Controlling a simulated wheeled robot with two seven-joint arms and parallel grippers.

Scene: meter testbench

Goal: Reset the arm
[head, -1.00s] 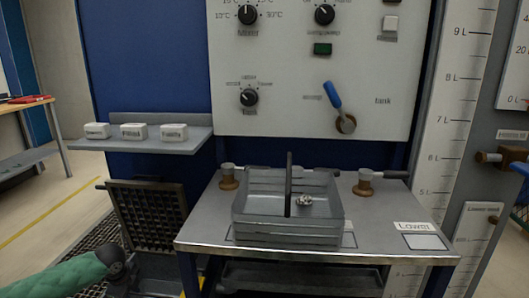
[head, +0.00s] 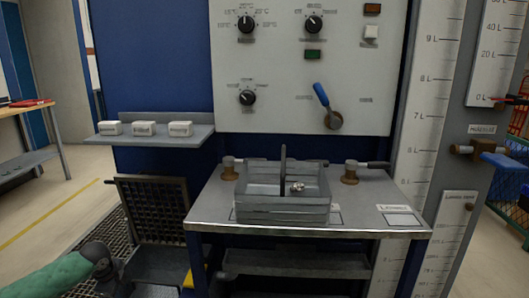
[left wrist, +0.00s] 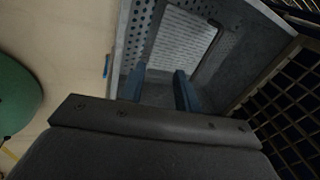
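My left arm comes in at the lower left of the head view, with a green sleeve-like link and a dark wrist (head: 97,254). It is low, left of the bench and beside the black grid panel. In the left wrist view my left gripper (left wrist: 161,88) shows two blue-grey fingers standing apart with nothing seen between them. Beyond the fingers is a grey perforated box-like surface (left wrist: 185,48); I cannot tell whether they touch it. My right arm and gripper are in neither view.
A shelf (head: 165,135) with three white blocks is at left. A black grid panel (head: 158,208) stands left of the bench. Floor is clear at far left.

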